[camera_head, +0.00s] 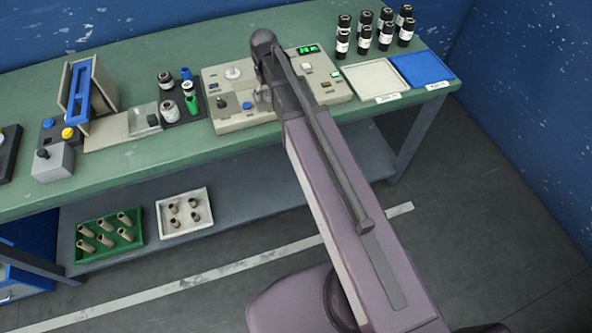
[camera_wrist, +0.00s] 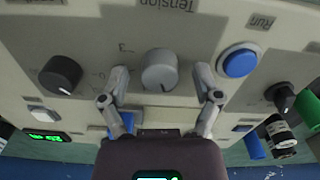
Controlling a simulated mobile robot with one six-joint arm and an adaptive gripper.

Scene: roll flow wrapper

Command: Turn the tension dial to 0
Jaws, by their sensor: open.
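The tension dial (camera_wrist: 159,70) is a round grey knob below the upside-down "Tension" label in the wrist view. A faint line marks its face, but I cannot read its setting. My gripper (camera_wrist: 160,74) is open, with one fingertip on each side of the dial and a visible gap to it on both sides. In the head view my gripper (camera_head: 263,96) is small and partly hidden by my arm, low over the front of the beige control panel (camera_head: 230,122). The dial cannot be made out there.
A blue button (camera_wrist: 238,61) sits close beside one fingertip, with a black knob (camera_wrist: 283,97) beyond it. Another black dial (camera_wrist: 61,74) is on the other side. Bottles, a white tray (camera_head: 376,80) and a blue tray (camera_head: 423,69) flank the panel on the green bench (camera_head: 140,163).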

